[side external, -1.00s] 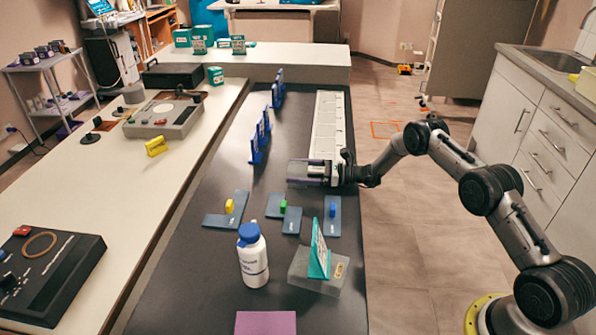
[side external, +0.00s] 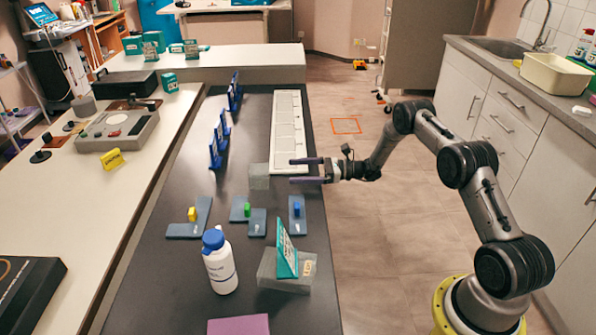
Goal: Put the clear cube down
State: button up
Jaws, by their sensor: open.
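The clear cube (side external: 259,176) is a see-through grey block standing on the black table (side external: 180,275), just left of the near end of the white strip. My gripper (side external: 293,170) is open, its two purple-grey fingers pointing left towards the cube. The fingertips are to the right of the cube, with a small gap between, and nothing shows between the fingers.
Blue-grey plates with yellow (side external: 192,214), green (side external: 247,209) and blue (side external: 297,209) pieces lie in front. A white bottle (side external: 220,262) and a clear block (side external: 268,271) with a teal sign stand nearer. Blue stands (side external: 216,150) line the table's left; a white strip (side external: 287,130) runs behind.

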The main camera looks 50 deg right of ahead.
jog(key=s+a+r+n+g+h, duration=0.1)
jog(key=s+a+r+n+g, duration=0.4)
jog(key=s+a+r+n, duration=0.4)
jog(key=s+a+r+n+g+h, duration=0.1)
jog(key=s+a+r+n+g, duration=0.35)
jog(key=a+r, duration=0.4)
jog(key=s+r+n+g+h, duration=0.1)
jog(key=s+r+n+h, duration=0.15)
jog(key=s, duration=0.45)
jog(key=s+r+n+g+h, duration=0.1)
jog(key=s+r+n+h, duration=0.1)
jog(key=s+r+n, duration=0.35)
jog(key=s+d+n+t+h, duration=0.2)
jog(key=s+h, duration=0.1)
jog(key=s, duration=0.4)
jog(key=s+d+f+n+t+h, duration=0.1)
jog(key=s+d+n+t+h, duration=0.1)
jog(key=s, duration=0.6)
jog(key=shift+d+n+h, duration=0.65)
jog(key=shift+d+n, duration=0.1)
